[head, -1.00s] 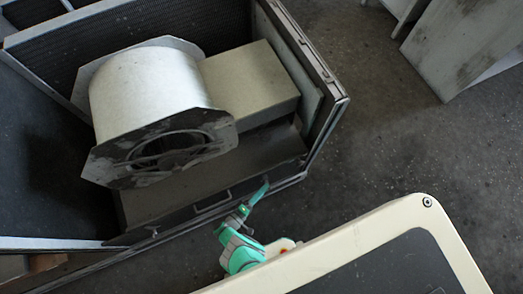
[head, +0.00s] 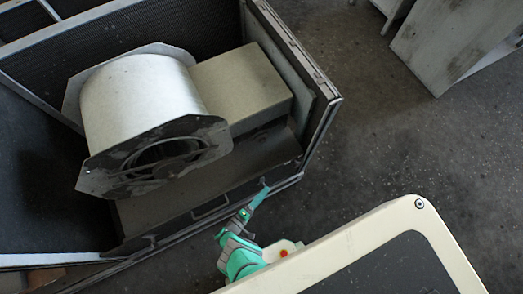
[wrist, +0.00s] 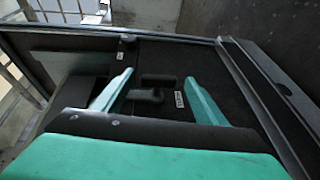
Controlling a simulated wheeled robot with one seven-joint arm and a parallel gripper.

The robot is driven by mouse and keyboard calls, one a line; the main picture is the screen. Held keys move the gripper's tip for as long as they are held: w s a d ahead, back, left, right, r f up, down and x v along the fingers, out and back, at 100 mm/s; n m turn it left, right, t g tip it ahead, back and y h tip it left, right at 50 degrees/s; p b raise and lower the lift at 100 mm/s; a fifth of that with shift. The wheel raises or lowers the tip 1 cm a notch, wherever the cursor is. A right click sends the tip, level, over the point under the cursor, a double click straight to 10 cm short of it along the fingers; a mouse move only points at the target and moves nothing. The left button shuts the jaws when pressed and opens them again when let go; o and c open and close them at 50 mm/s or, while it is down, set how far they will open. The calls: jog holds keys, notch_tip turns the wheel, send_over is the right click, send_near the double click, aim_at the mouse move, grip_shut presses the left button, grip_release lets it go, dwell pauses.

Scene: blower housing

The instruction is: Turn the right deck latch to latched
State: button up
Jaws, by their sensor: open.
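My gripper (wrist: 159,78) is open and empty, its two teal fingers spread apart over the dark deck panel (wrist: 150,58). A dark raised handle-like piece (wrist: 150,96) and a small white label (wrist: 179,100) show between the fingers. A small dark fitting with a pale mark (wrist: 126,38) sits beyond the left fingertip. It may be the right deck latch; its turn position is too small to read. In the head view my gripper (head: 262,190) is at the right end of the housing's front edge. The fingers partly hide that corner, and contact cannot be told.
The blower drum (head: 145,105) and a grey box (head: 240,88) stand in the housing behind the deck. The housing's right wall (head: 312,100) rises close by. A metal rail (wrist: 265,95) runs along the right in the wrist view. Bare floor (head: 390,140) lies to the right.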

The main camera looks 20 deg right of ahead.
jog(key=shift+w+a, duration=0.1)
jog(key=shift+a, duration=0.15)
jog(key=v, duration=1)
jog(key=shift+s, duration=0.3)
jog(key=shift+a, duration=0.1)
dwell(0.3)
